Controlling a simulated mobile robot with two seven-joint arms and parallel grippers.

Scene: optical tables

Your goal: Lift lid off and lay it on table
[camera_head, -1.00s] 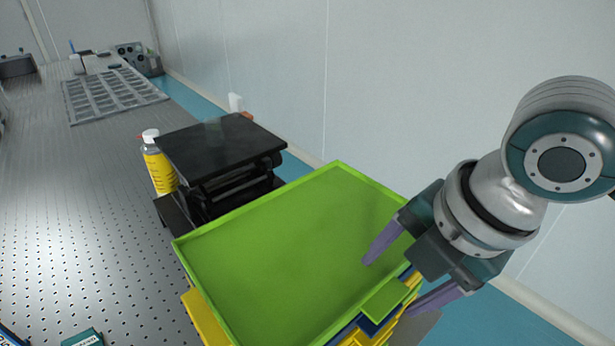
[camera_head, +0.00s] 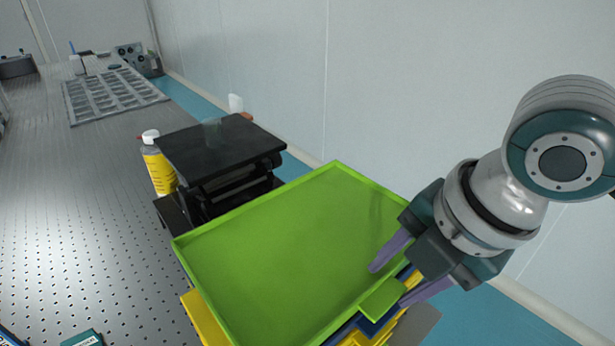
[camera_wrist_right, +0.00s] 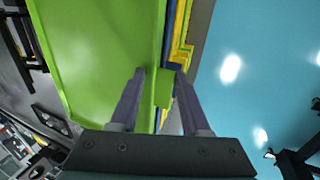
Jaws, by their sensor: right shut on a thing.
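The lid is a shallow green tray-like cover (camera_head: 290,250) with a raised rim, lying on top of a stack of yellow and blue boxes (camera_head: 203,318). A green tab (camera_head: 381,299) sticks out from its right edge. My right gripper (camera_head: 393,280) is at that edge, with one purple finger on the inner side of the rim and the other on the outer side by the tab. In the right wrist view the fingers (camera_wrist_right: 155,90) straddle the lid's rim and tab, shut on them. The lid appears level on the stack. My left gripper is not in view.
The perforated optical table (camera_head: 90,220) is mostly clear to the left. A grey gridded tray (camera_head: 112,92) lies far back. A wall rises behind and to the right.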

